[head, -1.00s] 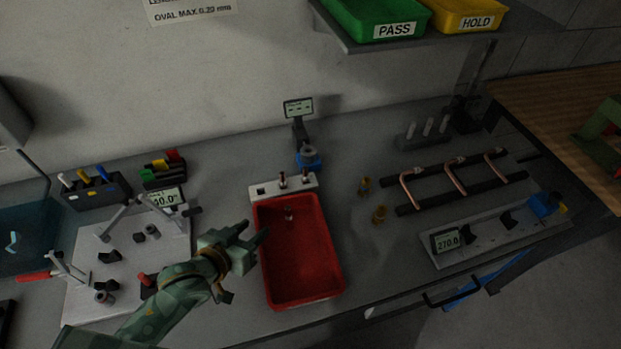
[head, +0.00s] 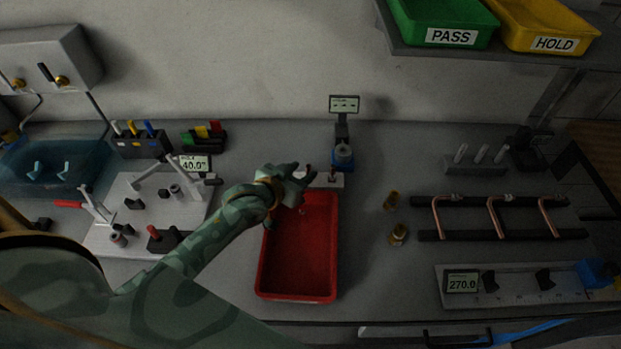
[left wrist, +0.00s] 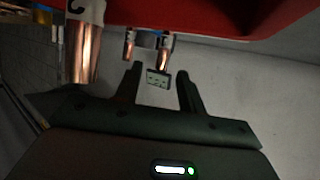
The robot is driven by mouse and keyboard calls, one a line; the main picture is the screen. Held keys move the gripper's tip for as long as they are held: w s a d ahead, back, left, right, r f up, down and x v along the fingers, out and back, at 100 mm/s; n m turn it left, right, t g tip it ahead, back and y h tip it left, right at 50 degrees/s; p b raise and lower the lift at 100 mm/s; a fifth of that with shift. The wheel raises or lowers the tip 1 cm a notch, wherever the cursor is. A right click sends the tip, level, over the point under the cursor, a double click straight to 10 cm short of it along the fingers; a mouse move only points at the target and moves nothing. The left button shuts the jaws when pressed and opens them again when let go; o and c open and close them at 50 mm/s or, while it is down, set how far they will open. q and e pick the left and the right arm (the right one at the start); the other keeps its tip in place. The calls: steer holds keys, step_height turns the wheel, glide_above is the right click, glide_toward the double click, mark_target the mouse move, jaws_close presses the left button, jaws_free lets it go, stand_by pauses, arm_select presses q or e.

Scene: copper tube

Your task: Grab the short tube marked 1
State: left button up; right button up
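My left gripper (head: 303,176) is over the back edge of the red tray, close to the small white holder (head: 339,182) of short tubes. One short copper tube (head: 332,174) stands on the holder; another shows partly behind my fingers. In the left wrist view my fingers (left wrist: 157,85) are apart with nothing held between them. A copper tube (left wrist: 82,52) with a white band and a cut-off dark mark is close on the left there. Two more tubes (left wrist: 130,44) (left wrist: 165,53) are farther off, beyond the fingertips. I cannot read which is marked 1. My right gripper is out of view.
A gauge with a display (head: 344,104) stands behind the holder. Brass fittings (head: 398,234) and bent copper tubes on dark rails (head: 430,235) are to the right. A clamp fixture (head: 110,240) is at left.

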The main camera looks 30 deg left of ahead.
mark_target(307, 168)
arm_select(q)
steer(key=shift+w+f, duration=0.3)
steer(key=shift+w, duration=0.3)
steer(key=b+x, duration=0.1)
steer(key=x, duration=0.4)
steer(key=shift+r, duration=0.1)
steer(key=shift+s, duration=0.1)
steer(key=shift+c, duration=1)
jaws_close()
